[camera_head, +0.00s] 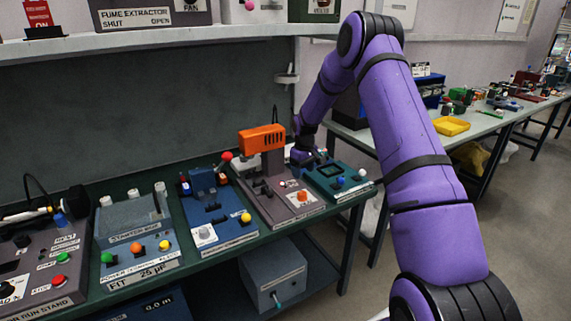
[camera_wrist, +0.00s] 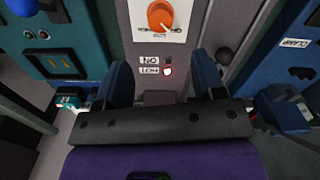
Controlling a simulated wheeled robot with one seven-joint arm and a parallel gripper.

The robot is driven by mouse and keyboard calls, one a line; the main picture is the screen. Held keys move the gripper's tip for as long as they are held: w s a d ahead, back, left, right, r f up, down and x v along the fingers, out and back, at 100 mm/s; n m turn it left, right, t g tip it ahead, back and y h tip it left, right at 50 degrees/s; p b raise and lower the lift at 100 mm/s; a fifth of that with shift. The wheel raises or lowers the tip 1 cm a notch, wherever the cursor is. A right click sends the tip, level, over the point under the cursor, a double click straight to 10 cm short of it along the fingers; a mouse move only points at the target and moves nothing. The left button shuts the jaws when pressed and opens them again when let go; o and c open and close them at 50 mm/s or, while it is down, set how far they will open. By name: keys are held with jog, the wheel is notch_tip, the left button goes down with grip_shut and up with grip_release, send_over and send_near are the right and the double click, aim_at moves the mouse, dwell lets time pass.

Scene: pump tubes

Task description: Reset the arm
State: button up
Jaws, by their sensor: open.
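My purple arm reaches from the lower right of the head view up and over to the bench. My gripper (camera_wrist: 163,75) shows in the wrist view as two dark blue fingers standing apart, with nothing held between them. In the head view my gripper (camera_head: 308,157) is small and partly hidden, just right of the orange-topped machine (camera_head: 262,140). Whether the fingers touch anything cannot be told.
A teal panel station (camera_head: 335,180) is close to my gripper. A blue station (camera_head: 215,215), a starter box (camera_head: 135,240) and a run stand (camera_head: 40,270) line the bench to the left. A shelf (camera_head: 180,42) runs above. A second table with a yellow tray (camera_head: 451,126) stands right.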

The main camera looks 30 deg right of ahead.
jog(key=s+a+r+t, duration=0.1)
jog(key=s+a+r, duration=0.35)
jog(key=r, duration=0.55)
jog(key=s+a+r+m+t+h, duration=0.1)
jog(key=s+a+r, duration=0.2)
jog(key=s+r, duration=0.45)
jog(key=s+a+r, duration=0.4)
jog(key=r, duration=0.8)
jog(key=s+a+r+m+t, duration=0.1)
jog(key=s+a+r, duration=0.1)
jog(key=s, duration=1.2)
jog(key=s+a+r+t+y, duration=0.1)
jog(key=s+a, duration=0.4)
jog(key=s, duration=1)
notch_tip(320, 180, up, 2)
jog(key=shift+r+m+t, duration=0.2)
jog(key=shift+m+t, duration=0.2)
jog(key=shift+t, duration=0.2)
jog(key=shift+c, duration=0.4)
